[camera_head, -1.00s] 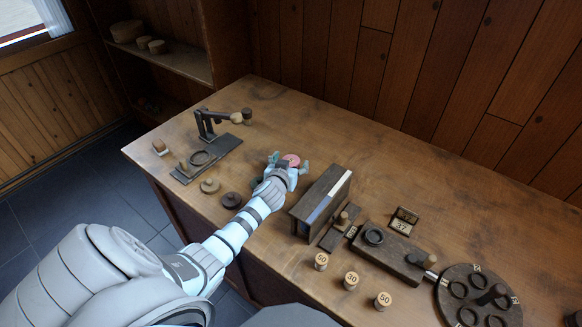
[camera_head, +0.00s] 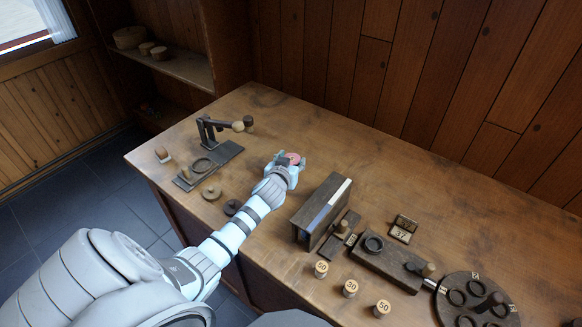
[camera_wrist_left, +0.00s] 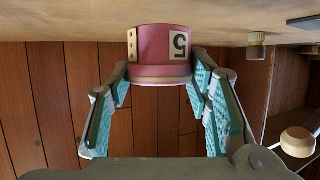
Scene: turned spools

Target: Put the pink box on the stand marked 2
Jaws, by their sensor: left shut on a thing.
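The pink round box (camera_head: 293,158) is between the fingers of my left gripper (camera_head: 288,163), over the back middle of the table. In the left wrist view the pink box (camera_wrist_left: 163,50) shows a pale label with a dark digit like a 5, and the left gripper's teal fingers (camera_wrist_left: 160,92) are shut on its sides. That view is upside down; I cannot tell whether the box touches the table. A round dark turntable (camera_head: 463,313) at the right carries rings and small pale labels too small to read surely. I cannot make out which stand is marked 2. My right gripper is not in view.
A tall dark wooden holder (camera_head: 308,222) stands just right of my left forearm. Numbered cylinders (camera_head: 350,288) line the front edge. A dark block with a ring (camera_head: 373,244) is beside the turntable. A lever device (camera_head: 210,165) stands at left. The back right tabletop is clear.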

